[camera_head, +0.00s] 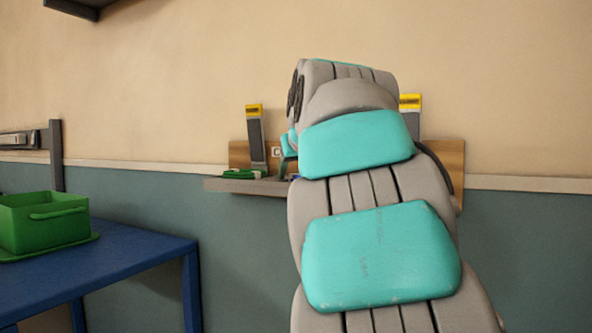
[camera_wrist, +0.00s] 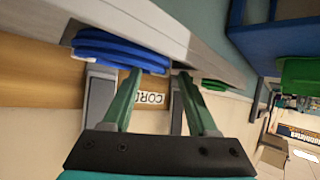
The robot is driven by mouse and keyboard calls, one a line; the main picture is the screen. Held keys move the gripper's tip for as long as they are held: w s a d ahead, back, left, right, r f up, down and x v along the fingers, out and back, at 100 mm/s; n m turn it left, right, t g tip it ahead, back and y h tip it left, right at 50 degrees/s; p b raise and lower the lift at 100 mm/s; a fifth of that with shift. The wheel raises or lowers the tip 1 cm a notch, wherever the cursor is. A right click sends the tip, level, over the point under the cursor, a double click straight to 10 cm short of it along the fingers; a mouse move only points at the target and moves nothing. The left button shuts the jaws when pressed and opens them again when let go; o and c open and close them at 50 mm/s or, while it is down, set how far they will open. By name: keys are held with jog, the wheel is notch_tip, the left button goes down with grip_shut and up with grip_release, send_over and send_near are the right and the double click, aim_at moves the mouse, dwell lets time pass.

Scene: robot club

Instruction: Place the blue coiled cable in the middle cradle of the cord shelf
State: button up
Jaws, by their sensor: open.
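The blue coiled cable (camera_wrist: 118,52) lies flat on the grey ledge of the cord shelf (camera_wrist: 190,38) in the wrist view. In the head view only a sliver of blue shows beside my arm. The cord shelf (camera_head: 228,186) there has a wooden back and upright grey posts with yellow caps. My gripper (camera_wrist: 160,75) is open and empty. Its left fingertip overlaps the coil's edge in the wrist view; I cannot tell if they touch. Most of the coil lies left of the gap between the fingers. My arm hides the shelf's middle in the head view.
A green coil (camera_head: 243,173) lies on the shelf's left part; it also shows in the wrist view (camera_wrist: 213,85). A label reading "CORD" (camera_wrist: 152,98) is on the back board. A blue table (camera_head: 120,255) with a green bin (camera_head: 45,222) stands at the left.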

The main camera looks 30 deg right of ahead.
jog(key=v, duration=1.2)
jog(key=s+a+f+g+y, duration=0.1)
jog(key=s+a+f+g, duration=0.1)
jog(key=f, duration=0.8)
jog(key=s+a+f+g+y, duration=0.1)
jog(key=s+a+f+g, duration=0.2)
jog(key=f, duration=0.7)
jog(key=s+a+f+g+y, duration=0.1)
jog(key=s+a+f+g, duration=0.1)
jog(key=f, duration=0.8)
jog(key=s+a+f+g, duration=0.3)
jog(key=s+f, duration=0.8)
jog(key=s+a+f+n+g, duration=0.1)
jog(key=s+a+f+g, duration=0.2)
jog(key=s+f, duration=0.8)
jog(key=shift+f+n, duration=0.3)
jog(key=shift+f, duration=0.4)
